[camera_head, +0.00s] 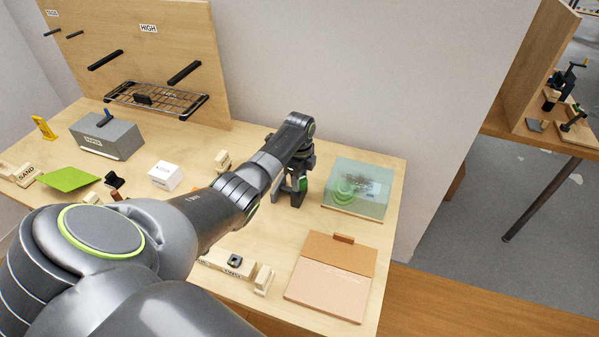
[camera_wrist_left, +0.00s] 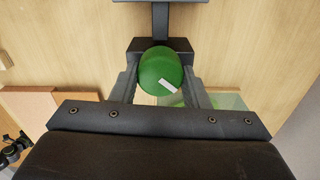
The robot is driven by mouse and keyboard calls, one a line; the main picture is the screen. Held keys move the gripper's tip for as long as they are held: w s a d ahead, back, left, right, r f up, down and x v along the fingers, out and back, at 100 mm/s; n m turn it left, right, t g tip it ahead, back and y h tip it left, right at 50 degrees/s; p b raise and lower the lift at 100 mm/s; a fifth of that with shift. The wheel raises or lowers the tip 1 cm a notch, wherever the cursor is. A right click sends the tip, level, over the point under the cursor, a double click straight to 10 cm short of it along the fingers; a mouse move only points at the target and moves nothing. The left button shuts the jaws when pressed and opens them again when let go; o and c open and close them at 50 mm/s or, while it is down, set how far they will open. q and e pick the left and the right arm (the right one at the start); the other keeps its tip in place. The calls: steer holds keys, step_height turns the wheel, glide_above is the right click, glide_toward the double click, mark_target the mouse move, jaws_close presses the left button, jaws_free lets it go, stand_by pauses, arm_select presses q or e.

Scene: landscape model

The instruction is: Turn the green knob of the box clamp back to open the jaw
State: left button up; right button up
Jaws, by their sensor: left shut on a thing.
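The green knob (camera_wrist_left: 160,68), round with a white stripe on its face, sits between the two fingers of my left gripper (camera_wrist_left: 160,82) in the left wrist view. The fingers are shut on its sides. Behind the knob is the dark body of the box clamp (camera_wrist_left: 160,16). In the head view my left gripper (camera_head: 293,186) points down at the back right of the table, left of the translucent box. My arm and hand hide most of the clamp there, and I cannot tell how wide its jaw is. My right gripper is not in view.
A translucent green box (camera_head: 370,172) stands close to the right of my left gripper. A pinkish board (camera_head: 325,285) lies at the table's front right. A grey box (camera_head: 108,138), a white box (camera_head: 165,175) and a wire rack (camera_head: 150,97) are to the left.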

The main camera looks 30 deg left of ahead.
arm_select(q)
steer(key=n+p, duration=0.1)
steer(key=n, duration=0.2)
steer(key=shift+r+n+p, duration=0.2)
steer(key=shift+n+p, duration=0.15)
steer(key=shift+n, duration=0.05)
steer(key=n+p, duration=0.1)
steer(key=n, duration=0.2)
steer(key=shift+n, duration=0.3)
steer(key=n+p, duration=0.1)
steer(key=n, duration=0.2)
steer(key=shift+n, duration=0.3)
steer(key=n+p, duration=0.1)
steer(key=n, duration=0.2)
steer(key=shift+a+f+n, duration=0.1)
steer(key=shift+n, duration=0.2)
steer(key=n+p, duration=0.1)
steer(key=n, duration=0.2)
steer(key=shift+n, duration=0.3)
steer(key=n, duration=0.4)
steer(key=shift+n, duration=0.3)
steer(key=n+p, duration=0.1)
steer(key=n, duration=0.3)
steer(key=shift+n, duration=2)
